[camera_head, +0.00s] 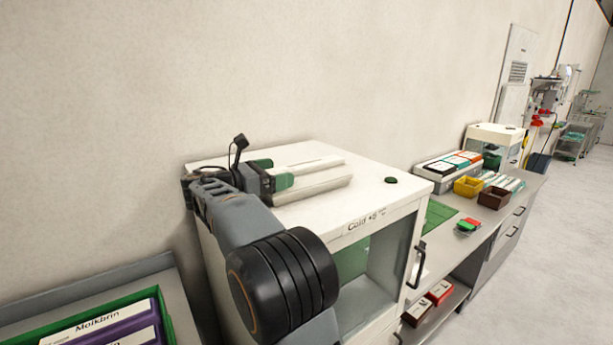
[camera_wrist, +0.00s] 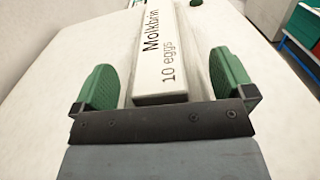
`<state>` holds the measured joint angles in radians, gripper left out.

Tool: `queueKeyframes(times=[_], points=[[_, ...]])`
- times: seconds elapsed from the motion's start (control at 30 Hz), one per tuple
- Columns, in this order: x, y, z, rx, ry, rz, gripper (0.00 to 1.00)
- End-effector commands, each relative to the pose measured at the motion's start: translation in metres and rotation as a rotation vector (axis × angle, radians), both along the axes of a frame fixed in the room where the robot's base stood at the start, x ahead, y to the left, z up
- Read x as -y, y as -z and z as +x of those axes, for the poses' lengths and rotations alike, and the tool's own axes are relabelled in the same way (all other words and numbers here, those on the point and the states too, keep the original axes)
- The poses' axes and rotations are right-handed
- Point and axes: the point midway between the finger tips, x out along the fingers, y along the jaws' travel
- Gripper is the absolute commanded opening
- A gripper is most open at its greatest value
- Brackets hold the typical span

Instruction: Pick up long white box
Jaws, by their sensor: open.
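The long white box (camera_head: 318,178) lies on top of the white cold cabinet (camera_head: 385,172), below the wall. My gripper (camera_head: 273,173) is at the left end of the box. Its green pads show in the wrist view, one on each side of the box, with the gripper (camera_wrist: 163,70) open around the near end.
A small round green thing (camera_head: 391,180) sits on the cabinet top to the right. A green-edged tray with labelled boxes (camera_head: 112,325) is at lower left. The wall stands close behind the cabinet.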

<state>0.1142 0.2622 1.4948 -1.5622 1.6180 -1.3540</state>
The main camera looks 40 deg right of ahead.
Motion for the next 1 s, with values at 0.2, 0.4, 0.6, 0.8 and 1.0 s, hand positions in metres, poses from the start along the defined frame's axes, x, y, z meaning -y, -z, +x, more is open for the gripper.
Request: queueKeyframes(times=[0.2,0.4,0.6,0.8,1.0], points=[[0.0068,0.0003,-0.0011,0.001,-0.001,0.000,1.00],[0.0064,0.0004,-0.0010,0.000,-0.001,0.000,0.94],[0.0062,0.0004,-0.0010,0.000,0.000,0.000,0.75],[0.0062,0.0004,-0.0010,0.000,0.000,0.000,0.56],[0.0061,-0.0015,-0.0013,0.003,0.000,-0.002,0.40]])
